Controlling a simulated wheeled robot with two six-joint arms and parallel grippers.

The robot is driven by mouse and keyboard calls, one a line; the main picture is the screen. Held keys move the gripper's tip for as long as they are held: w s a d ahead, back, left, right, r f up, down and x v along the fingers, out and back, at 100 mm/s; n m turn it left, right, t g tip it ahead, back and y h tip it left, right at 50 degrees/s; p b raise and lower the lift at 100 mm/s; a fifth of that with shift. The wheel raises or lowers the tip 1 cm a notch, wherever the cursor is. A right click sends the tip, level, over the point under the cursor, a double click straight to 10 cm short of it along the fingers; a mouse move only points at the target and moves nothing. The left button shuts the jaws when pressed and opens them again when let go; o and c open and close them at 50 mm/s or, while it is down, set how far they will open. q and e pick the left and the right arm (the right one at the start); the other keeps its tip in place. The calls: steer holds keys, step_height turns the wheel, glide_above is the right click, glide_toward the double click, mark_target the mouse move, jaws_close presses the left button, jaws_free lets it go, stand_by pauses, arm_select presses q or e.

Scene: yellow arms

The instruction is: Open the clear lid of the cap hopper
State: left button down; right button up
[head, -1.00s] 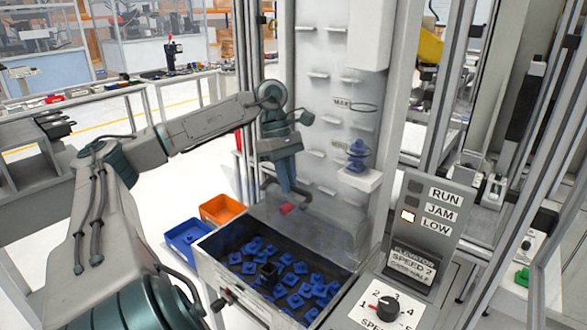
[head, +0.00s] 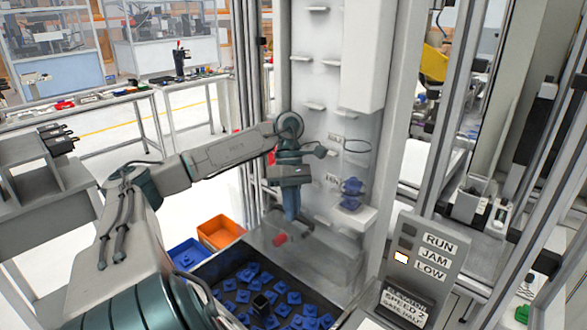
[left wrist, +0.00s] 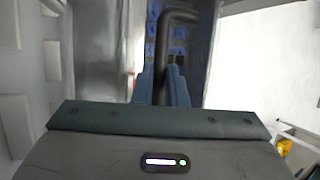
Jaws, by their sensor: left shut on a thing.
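The clear lid (head: 318,252) of the cap hopper is tilted up at the hopper's back, in front of the white upright panel. The hopper (head: 318,291) is uncovered towards the front and holds loose blue caps (head: 262,302). My left gripper (head: 294,216) is over the hopper's rear, at the lid. In the left wrist view, a dark bent bar (left wrist: 162,60) passes between its blue fingers (left wrist: 163,86), which are shut on it. It looks like the lid's handle; its join to the lid is hidden. My right gripper is out of view.
A red piece (head: 279,239) shows near the lid. Orange (head: 222,232) and blue (head: 187,254) bins stand left of the hopper. The white panel (head: 318,80) with small ledges rises behind. The RUN/JAM/LOW control box (head: 425,262) stands close on the right.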

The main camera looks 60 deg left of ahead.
arm_select(q)
steer(key=shift+s+f, duration=0.1)
steer(key=shift+f, duration=0.1)
steer(key=c, duration=1.5)
jaws_free()
steer(key=shift+o, duration=0.2)
steer(key=shift+a, duration=0.1)
